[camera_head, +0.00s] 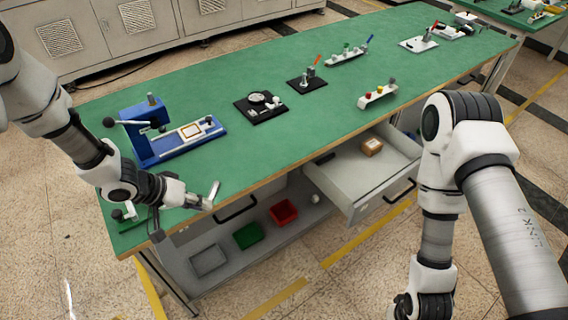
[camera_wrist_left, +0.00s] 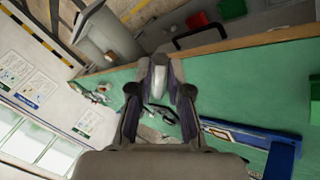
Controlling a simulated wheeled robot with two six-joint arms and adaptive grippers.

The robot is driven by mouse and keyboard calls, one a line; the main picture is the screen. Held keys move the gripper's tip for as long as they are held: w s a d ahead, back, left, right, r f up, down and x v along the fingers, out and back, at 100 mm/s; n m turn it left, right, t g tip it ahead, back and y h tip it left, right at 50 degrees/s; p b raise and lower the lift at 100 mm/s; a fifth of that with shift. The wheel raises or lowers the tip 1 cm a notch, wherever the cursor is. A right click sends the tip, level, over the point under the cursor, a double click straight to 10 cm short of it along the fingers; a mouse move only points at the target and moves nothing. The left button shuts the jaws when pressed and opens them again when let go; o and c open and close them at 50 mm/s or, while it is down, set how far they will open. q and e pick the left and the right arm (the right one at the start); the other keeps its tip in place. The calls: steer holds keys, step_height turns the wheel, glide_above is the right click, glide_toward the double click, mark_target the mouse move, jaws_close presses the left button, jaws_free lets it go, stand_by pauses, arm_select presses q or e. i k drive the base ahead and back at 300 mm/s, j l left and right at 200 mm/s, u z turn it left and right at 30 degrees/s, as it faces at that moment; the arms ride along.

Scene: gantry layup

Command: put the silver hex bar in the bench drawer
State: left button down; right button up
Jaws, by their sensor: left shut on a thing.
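The silver hex bar (camera_head: 214,191) is held in my left gripper (camera_head: 204,203), above the near left edge of the green bench. In the left wrist view, the bar (camera_wrist_left: 159,78) shows end-on between the two fingers of my left gripper (camera_wrist_left: 160,70). The bench drawer (camera_head: 349,184) is pulled open under the front edge, to the right of my left gripper. A small brown box (camera_head: 372,146) lies inside it, with bare floor around the box. My right arm stands in front of the right side of the bench; its fingers do not show.
A blue fixture (camera_head: 175,141) stands on the bench beside my left arm. Black plates, a white peg rack (camera_head: 377,95) and other small fixtures stand farther along. Red (camera_head: 284,212), green (camera_head: 248,235) and grey (camera_head: 208,260) bins sit on the shelf below.

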mark_target(363, 182)
steer(key=i+z, duration=0.2)
steer(key=z, duration=0.25)
steer(key=i+j+z, duration=0.15)
steer(key=z, duration=0.3)
steer(key=i+j+z, duration=0.15)
steer(key=z, duration=0.3)
steer(key=i+j+z, duration=0.15)
steer(key=z, duration=0.25)
steer(key=i+j, duration=0.1)
steer(key=j, duration=0.3)
steer(key=i+j, duration=0.15)
steer(key=j, duration=0.2)
